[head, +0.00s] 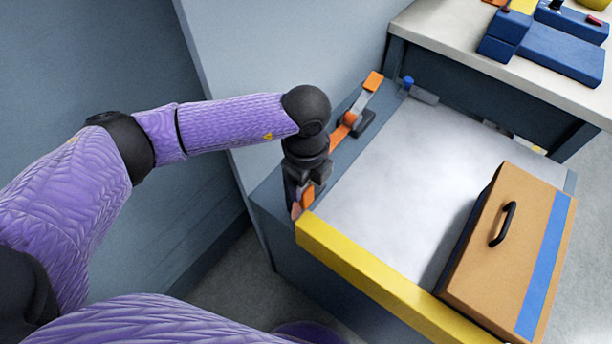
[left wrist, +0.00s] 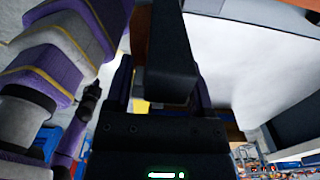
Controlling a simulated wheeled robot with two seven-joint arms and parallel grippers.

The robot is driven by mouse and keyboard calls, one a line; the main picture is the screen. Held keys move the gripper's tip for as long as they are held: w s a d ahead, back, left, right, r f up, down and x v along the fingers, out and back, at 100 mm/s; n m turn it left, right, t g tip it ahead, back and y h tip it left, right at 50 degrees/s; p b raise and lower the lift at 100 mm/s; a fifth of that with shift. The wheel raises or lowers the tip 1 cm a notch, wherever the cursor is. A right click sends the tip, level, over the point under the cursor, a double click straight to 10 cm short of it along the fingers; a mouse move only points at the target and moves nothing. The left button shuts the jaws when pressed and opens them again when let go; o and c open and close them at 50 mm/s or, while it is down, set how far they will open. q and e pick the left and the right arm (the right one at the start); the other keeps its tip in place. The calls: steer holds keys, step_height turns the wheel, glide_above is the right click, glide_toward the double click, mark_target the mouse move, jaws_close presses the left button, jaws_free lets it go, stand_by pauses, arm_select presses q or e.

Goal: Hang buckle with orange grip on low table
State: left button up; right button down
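The low table (head: 400,185) has a pale top, a blue-grey left rim and a yellow front edge. My left gripper (head: 302,205) points down at its front left corner. An orange piece (head: 307,197) shows at the fingertips, mostly hidden by the gripper; it may be the buckle's orange grip. Whether the fingers are shut on it is unclear. In the left wrist view a dark block (left wrist: 172,55) stands in front of the gripper, beside a brown-orange strip (left wrist: 139,45). A strap with an orange middle part (head: 341,130) and orange end (head: 373,81) lies along the left rim. My right gripper is out of view.
A brown case (head: 510,250) with a black handle and blue stripe stands at the table's right. A blue knob (head: 408,82) is at the far left corner. A higher bench (head: 460,40) with blue parts stands behind. The middle of the low table is clear.

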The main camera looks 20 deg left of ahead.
arm_select(q)
steer(key=o, duration=0.3)
